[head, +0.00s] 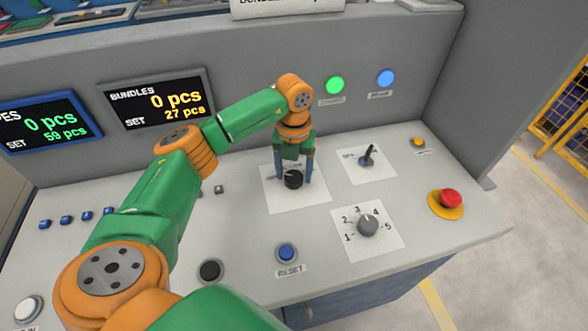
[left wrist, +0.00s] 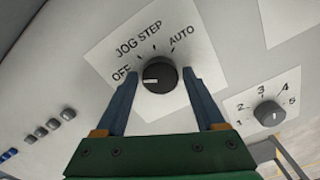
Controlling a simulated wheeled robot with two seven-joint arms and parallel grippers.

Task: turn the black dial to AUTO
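The black dial (head: 293,180) sits on a white label plate on the grey console; it also shows in the left wrist view (left wrist: 159,77). The plate reads OFF, JOG, STEP and AUTO, with AUTO at the upper right of the dial. The dial's white mark is on its left side, toward OFF. My left gripper (head: 294,183) is over the dial, its blue fingers spread on either side. In the left wrist view the fingertips (left wrist: 161,74) flank the dial with a small gap on each side. My right gripper is not in view.
A numbered grey knob (head: 368,225) and a black toggle lever (head: 367,157) stand right of the dial. A red emergency button (head: 450,199) is farther right. A blue RESET button (head: 287,252) is in front. The upright panel with displays rises behind.

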